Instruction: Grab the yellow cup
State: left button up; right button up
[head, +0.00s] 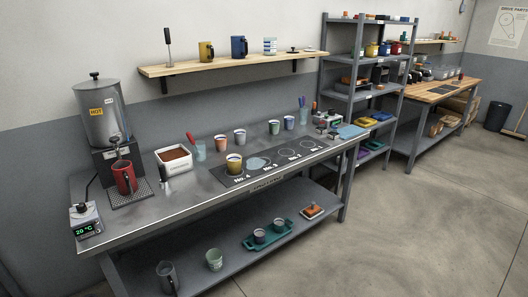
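A yellow cup (234,163) with a pale rim stands upright on the left end of a black numbered mat (232,179) on the steel bench. It seems to have dark contents. A darker yellow mug (206,51) stands on the wooden wall shelf, beside a blue mug. Neither of my grippers is in view, and nothing touches either yellow vessel.
Several cups, including an orange-banded one (221,142), stand behind the mat. Left of it are a white tub (173,159) of brown grounds, a red mug (124,178) under the urn (103,115), and a temperature display (86,222). The floor in front is clear.

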aim_at(234, 165)
jog(key=i+l, duration=0.2)
jog(key=i, duration=0.4)
jog(key=i+l+z, duration=0.1)
jog(key=i, duration=0.5)
jog(key=i+l+u, duration=0.45)
jog(key=u, duration=0.25)
jog(key=i+l+u, duration=0.15)
jog(key=l+u, duration=0.2)
jog(key=l, duration=0.15)
jog(key=i+l+u, duration=0.1)
jog(key=l+u, duration=0.25)
jog(key=i+l+u, duration=0.15)
jog(key=l+u, duration=0.15)
jog(key=u, duration=0.2)
jog(key=l+u, duration=0.45)
jog(key=i+l+u, duration=0.1)
jog(key=l+u, duration=0.15)
jog(key=u, duration=0.25)
